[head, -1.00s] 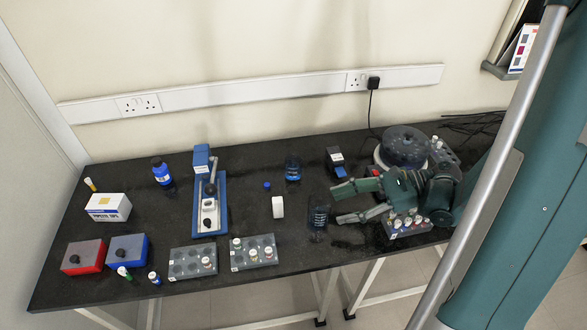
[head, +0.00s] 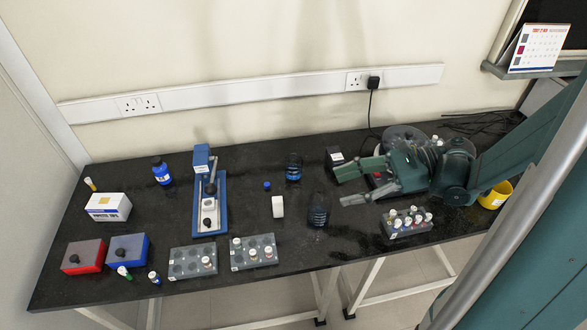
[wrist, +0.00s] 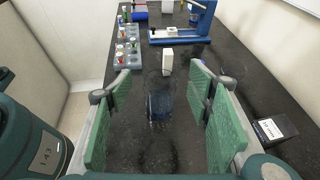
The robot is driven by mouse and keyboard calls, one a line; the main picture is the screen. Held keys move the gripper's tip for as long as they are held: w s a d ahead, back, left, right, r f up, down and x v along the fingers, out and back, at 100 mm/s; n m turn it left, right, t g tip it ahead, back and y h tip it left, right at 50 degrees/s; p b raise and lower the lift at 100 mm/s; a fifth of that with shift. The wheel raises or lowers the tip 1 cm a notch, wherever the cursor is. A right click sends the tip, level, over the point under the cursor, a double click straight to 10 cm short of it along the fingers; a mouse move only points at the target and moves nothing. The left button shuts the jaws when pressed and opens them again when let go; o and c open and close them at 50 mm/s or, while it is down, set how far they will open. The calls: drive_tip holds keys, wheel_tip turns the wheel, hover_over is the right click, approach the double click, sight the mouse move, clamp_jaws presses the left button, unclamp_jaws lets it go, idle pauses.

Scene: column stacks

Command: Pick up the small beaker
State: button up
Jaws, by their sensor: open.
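A clear glass beaker (head: 318,211) stands upright on the dark bench, just left of my gripper (head: 352,187) in the head view. In the wrist view the faint see-through beaker (wrist: 158,104) shows in line with the space between the green finger pads (wrist: 160,86). The fingers are wide apart and hold nothing; the beaker looks beyond the tips. A second glass vessel with blue contents (head: 293,168) stands farther back toward the wall. Which of the two is smaller is hard to tell.
A white block (head: 278,207) and a blue cap (head: 267,185) lie left of the beaker. Vial racks (head: 254,253) stand at the front, another rack (head: 407,223) below my arm. A dark box (head: 335,157) is behind the fingers. A yellow cup (head: 496,196) is at right.

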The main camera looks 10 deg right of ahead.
drive_tip(key=n+g+h+p, duration=0.2)
drive_tip(key=n+h+p, duration=0.1)
drive_tip(key=h+p, duration=1.05)
approach(294, 157)
drive_tip(key=s, duration=0.2)
drive_tip(key=shift+s+a+f, duration=0.1)
drive_tip(key=shift+s+f, duration=0.05)
drive_tip(key=shift+f, duration=0.95)
drive_tip(key=shift+s+a+f, duration=0.1)
drive_tip(key=shift+f, duration=1)
drive_tip(key=shift+f, duration=1.3)
